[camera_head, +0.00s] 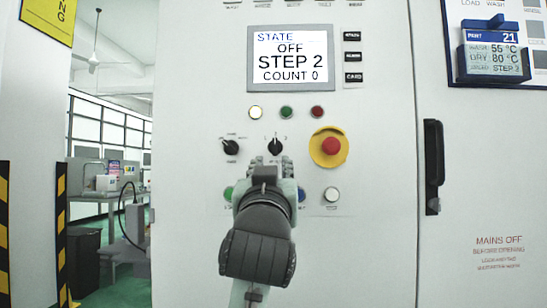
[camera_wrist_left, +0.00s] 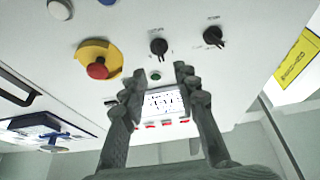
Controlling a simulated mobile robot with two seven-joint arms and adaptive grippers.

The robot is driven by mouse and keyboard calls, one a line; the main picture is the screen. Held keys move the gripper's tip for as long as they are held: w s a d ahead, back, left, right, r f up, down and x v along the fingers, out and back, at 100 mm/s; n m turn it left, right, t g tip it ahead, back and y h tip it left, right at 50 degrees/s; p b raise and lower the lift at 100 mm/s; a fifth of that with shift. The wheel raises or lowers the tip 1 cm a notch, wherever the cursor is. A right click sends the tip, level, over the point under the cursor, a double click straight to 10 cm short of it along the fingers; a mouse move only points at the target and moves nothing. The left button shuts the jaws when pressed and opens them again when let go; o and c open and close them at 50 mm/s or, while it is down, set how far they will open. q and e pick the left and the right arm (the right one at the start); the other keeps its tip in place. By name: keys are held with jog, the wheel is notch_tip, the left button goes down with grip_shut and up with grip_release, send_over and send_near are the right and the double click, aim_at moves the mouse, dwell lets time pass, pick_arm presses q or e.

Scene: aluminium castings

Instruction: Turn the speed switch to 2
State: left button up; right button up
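Two black rotary switches sit side by side on the white panel. The right one (camera_head: 275,146) has small marks around its top and its handle looks roughly upright; it also shows in the wrist view (camera_wrist_left: 159,46). The left one (camera_head: 230,147) has its own small labels and shows in the wrist view (camera_wrist_left: 213,36). The labels are too small to tell surely which is the speed switch. My left gripper (camera_head: 272,170) is just below the right switch, hiding its lower label. In the wrist view its fingers (camera_wrist_left: 160,70) are apart with nothing between them.
A display (camera_head: 290,57) reads OFF, STEP 2, COUNT 0. Beside the switches is a red emergency stop (camera_head: 331,147) on yellow. A white button (camera_head: 332,194) lies lower right; green and blue buttons flank my gripper. A black door handle (camera_head: 433,166) stands farther right.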

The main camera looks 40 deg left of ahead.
pick_arm(q)
jog(key=v, duration=0.2)
jog(key=shift+s+d+f, duration=0.15)
jog(key=shift+s, duration=0.1)
dwell(0.3)
jog(key=w+d+f+m+g+h+p, duration=0.1)
jog(key=w+f+m+g+h, duration=0.2)
jog(key=f, duration=0.9)
jog(key=w+f+m+g+h, duration=0.1)
jog(key=w+f+m+h, duration=0.1)
jog(key=w+f, duration=0.65)
jog(key=s+d+f+m+g+h, duration=0.1)
jog(key=s+f+m+g+h, duration=0.25)
jog(key=f, duration=1.85)
jog(key=s+d+f+g+h+p, duration=0.1)
jog(key=s+f+g, duration=0.7)
jog(key=s+f, duration=1.8)
notch_tip(320, 180, down, 3)
jog(key=shift+s+d+f+h+p, duration=0.25)
jog(key=shift+d+h+p, duration=0.2)
jog(key=shift+d, duration=0.35)
pick_arm(e)
jog(key=a+x, duration=0.1)
jog(key=x, duration=0.5)
jog(key=shift+s+a+f, duration=0.15)
jog(key=shift+s+f, duration=0.05)
jog(key=shift+f, duration=0.2)
